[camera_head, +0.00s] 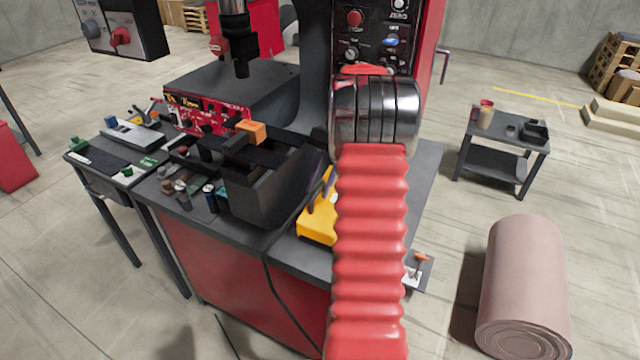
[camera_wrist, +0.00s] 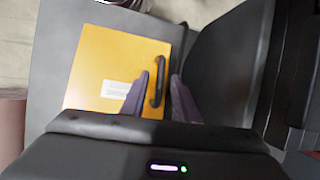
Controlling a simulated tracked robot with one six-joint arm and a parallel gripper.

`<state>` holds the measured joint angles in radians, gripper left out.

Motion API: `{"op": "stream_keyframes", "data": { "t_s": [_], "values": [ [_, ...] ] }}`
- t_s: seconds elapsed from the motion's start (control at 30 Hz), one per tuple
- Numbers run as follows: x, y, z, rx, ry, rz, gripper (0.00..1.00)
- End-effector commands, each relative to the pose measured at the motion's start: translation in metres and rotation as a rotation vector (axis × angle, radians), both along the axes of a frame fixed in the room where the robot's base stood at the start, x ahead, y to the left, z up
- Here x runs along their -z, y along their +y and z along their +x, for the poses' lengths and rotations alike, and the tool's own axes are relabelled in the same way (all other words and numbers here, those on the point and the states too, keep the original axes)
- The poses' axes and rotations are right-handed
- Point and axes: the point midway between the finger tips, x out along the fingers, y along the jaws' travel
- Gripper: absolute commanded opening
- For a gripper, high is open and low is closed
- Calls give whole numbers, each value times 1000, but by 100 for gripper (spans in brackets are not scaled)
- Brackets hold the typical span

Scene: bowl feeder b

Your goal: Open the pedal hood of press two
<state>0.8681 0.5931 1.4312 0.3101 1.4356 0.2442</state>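The yellow pedal hood (camera_wrist: 92,70) fills the left-middle of the wrist view, with a white label and a black bar handle (camera_wrist: 158,82) along its right side. It looks shut, its top lying flat. In the head view the hood (camera_head: 315,228) shows only in part on the dark bench top, behind my red arm. My gripper (camera_wrist: 160,78) is open in the wrist view, one finger on each side of the handle. I cannot tell whether the fingers touch it or are just above it. My gripper is mostly hidden by my arm in the head view.
The press column (camera_head: 305,85) rises behind. A small cart (camera_head: 500,130) and a pink roll (camera_head: 525,285) stand right, with open floor between.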

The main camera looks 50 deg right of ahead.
Motion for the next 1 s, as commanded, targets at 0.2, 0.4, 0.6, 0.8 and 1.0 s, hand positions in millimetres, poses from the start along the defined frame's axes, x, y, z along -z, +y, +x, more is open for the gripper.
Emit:
{"op": "stream_keyframes", "data": {
  "t_s": [0.2,0.4,0.6,0.8,1.0],
  "values": [
    [0,0,0,0,0,0,28],
    [0,0,0,-1,0,0,14],
    [0,1,1,-1,0,0,0],
    [0,1,1,-1,0,0,0],
    [0,1,1,-1,0,0,0]
  ]
}}
